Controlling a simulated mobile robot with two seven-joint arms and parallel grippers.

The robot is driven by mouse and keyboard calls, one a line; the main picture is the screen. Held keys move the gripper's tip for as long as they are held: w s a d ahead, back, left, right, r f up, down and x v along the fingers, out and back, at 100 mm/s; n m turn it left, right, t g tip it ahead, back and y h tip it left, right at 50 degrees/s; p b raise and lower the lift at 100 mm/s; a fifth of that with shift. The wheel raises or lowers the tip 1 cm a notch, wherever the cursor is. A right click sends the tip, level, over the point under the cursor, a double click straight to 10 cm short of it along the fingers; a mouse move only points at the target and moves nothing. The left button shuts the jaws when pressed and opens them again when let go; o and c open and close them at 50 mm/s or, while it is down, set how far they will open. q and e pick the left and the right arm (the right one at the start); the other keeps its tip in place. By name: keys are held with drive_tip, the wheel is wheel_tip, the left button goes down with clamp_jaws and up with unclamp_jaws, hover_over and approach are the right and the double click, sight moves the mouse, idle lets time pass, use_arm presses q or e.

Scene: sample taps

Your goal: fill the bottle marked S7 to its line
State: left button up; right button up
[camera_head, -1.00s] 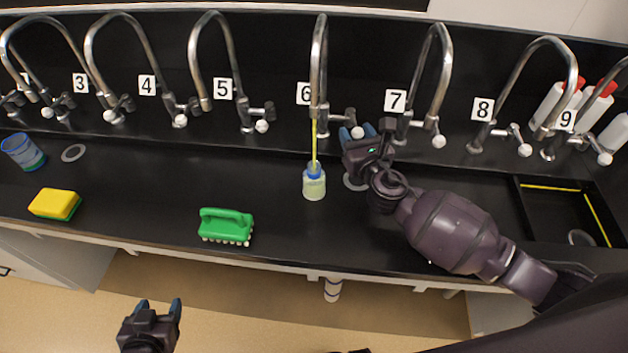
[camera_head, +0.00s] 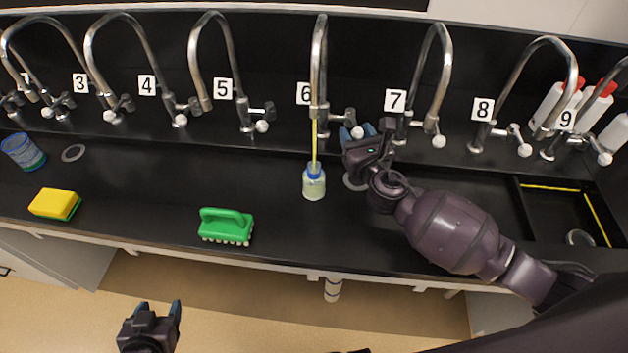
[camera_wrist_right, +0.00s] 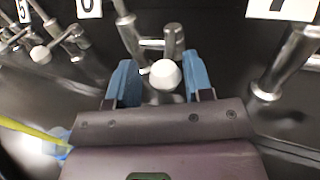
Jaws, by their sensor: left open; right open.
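A small clear bottle (camera_head: 314,186) with a blue neck stands upright on the black bench under tap 6 (camera_head: 319,60). A yellow stream (camera_head: 314,145) runs from the tap's spout into the bottle; pale yellowish liquid shows inside. Its marking and line are too small to read. My right gripper (camera_head: 356,132) is open at the white-knobbed handle of tap 6. In the right wrist view the white knob (camera_wrist_right: 165,74) sits between the blue fingers (camera_wrist_right: 160,85); contact cannot be told. My left gripper (camera_head: 160,306) is open and empty, low in front of the bench.
A green brush (camera_head: 227,226), a yellow sponge (camera_head: 54,203) and a blue-banded cup (camera_head: 23,151) stand on the bench left of the bottle. More numbered taps line the back. A recessed black tray (camera_head: 560,212) and white bottles with red caps are at the right. My right forearm spans the bench's right.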

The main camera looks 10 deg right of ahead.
drive_tip(key=shift+a, duration=0.2)
drive_tip(key=s+p, duration=0.2)
drive_tip(key=s, duration=0.5)
drive_tip(key=shift+p, duration=0.3)
idle(0.7)
drive_tip(key=shift+w, duration=0.1)
idle(0.3)
